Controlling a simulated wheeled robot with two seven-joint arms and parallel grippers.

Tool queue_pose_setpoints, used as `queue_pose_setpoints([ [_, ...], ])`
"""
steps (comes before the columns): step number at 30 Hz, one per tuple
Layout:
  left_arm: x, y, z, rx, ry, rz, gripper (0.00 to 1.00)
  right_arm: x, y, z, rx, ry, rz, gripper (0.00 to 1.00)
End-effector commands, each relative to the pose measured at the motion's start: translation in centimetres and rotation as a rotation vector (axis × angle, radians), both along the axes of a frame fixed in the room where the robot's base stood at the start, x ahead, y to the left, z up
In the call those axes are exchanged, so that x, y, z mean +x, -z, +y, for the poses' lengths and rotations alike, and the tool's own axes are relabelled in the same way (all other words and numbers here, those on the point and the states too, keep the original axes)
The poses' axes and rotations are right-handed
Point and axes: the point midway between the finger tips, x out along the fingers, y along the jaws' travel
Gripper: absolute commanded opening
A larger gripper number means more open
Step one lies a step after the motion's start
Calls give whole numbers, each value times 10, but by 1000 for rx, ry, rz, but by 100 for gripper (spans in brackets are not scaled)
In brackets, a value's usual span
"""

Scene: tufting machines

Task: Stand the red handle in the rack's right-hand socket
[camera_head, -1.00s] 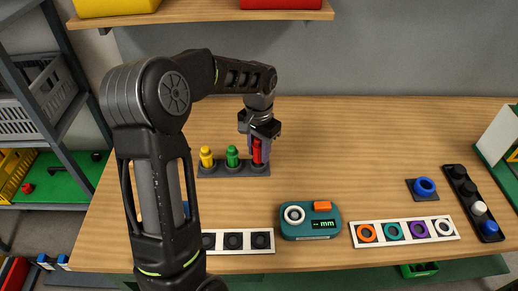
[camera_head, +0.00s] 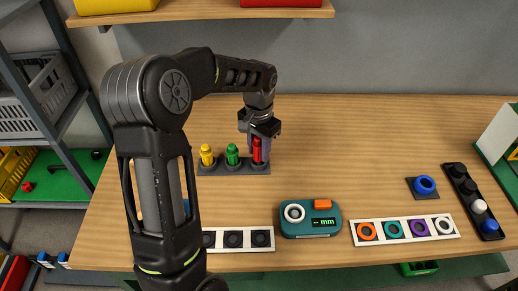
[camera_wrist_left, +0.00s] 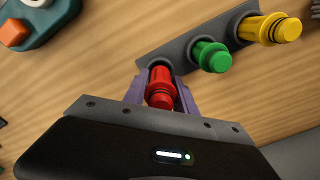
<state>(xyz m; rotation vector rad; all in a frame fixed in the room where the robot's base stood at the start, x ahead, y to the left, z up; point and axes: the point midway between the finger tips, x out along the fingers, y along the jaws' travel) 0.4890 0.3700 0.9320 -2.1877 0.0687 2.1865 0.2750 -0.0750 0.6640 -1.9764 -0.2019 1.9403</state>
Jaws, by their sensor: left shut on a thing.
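The red handle (camera_head: 257,150) stands upright at the right-hand socket of the dark grey rack (camera_head: 218,170). It also shows in the left wrist view (camera_wrist_left: 160,88), between the fingers and over the rack's end. My left gripper (camera_head: 260,145) points down and is shut on the red handle. The handle's lower end looks to be in the socket, though how deep it sits is hard to tell. A green handle (camera_head: 232,155) stands in the middle socket and a yellow handle (camera_head: 207,155) in the left one. My right gripper is not in view.
A teal gauge (camera_head: 310,222) lies in front of the rack. A white strip with coloured rings (camera_head: 405,231) and a dark base with a blue ring (camera_head: 424,186) are to the right. The table behind and right of the rack is clear.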

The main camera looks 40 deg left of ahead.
Motion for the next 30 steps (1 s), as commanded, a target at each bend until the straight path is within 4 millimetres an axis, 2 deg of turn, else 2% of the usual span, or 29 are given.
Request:
queue_pose_setpoints([
  [30,0,12,0,0,1,0,0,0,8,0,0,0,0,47],
])
